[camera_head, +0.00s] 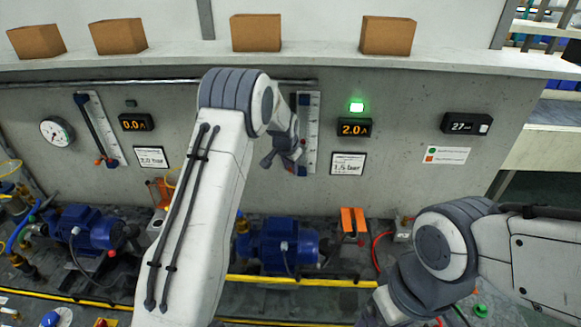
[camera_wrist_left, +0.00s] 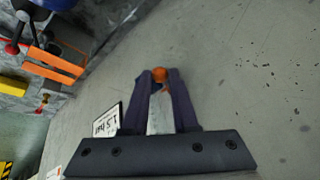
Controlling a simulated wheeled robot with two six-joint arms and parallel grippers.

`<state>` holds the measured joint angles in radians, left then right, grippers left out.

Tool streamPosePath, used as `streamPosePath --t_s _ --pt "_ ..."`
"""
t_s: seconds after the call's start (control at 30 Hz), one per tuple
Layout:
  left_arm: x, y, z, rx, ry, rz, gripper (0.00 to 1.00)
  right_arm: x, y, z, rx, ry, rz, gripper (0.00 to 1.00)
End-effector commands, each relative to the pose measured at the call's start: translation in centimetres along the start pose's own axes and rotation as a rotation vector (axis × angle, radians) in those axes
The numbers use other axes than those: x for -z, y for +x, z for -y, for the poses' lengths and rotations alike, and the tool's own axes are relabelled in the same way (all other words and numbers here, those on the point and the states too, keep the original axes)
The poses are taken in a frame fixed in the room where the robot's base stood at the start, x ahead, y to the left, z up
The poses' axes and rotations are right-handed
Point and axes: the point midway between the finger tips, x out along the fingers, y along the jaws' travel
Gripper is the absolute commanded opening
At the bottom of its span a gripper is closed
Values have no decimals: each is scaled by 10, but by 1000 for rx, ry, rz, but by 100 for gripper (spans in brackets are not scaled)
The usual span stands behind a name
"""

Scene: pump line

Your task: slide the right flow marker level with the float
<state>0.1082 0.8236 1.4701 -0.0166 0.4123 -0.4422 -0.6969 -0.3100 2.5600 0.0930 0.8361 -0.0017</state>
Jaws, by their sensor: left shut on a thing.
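The right flow meter has a white scale plate (camera_head: 314,135) upright on the grey wall, partly behind my left arm. My left gripper (camera_head: 290,160) is at the lower part of this meter. In the left wrist view its fingers (camera_wrist_left: 160,82) are shut on a small orange knob, the flow marker (camera_wrist_left: 160,73), at their tips. The float cannot be made out; the arm and gripper cover much of the tube. Of my right arm, only links show at lower right; its fingertips are not visible.
A left flow meter (camera_head: 103,128) with an orange marker (camera_head: 98,161) is farther left. A lit display (camera_head: 354,127) under a green lamp (camera_head: 356,107) and a label (camera_head: 347,164) are right of the right meter. A blue pump (camera_head: 283,245) stands below. Boxes sit on the ledge above.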

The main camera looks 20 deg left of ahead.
Motion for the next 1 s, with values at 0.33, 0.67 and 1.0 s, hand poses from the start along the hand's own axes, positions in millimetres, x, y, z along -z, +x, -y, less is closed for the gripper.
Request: streamPosePath --t_s 0.33,0.67,1.0 --pt "22 -52 11 1 0 -2 0 1 -20 2 0 -3 0 88" --pt "27 -66 14 0 0 1 0 1 -23 2 0 -4 0 88" --pt "27 -65 14 0 0 1 56 1 -23 2 0 -4 0 88"
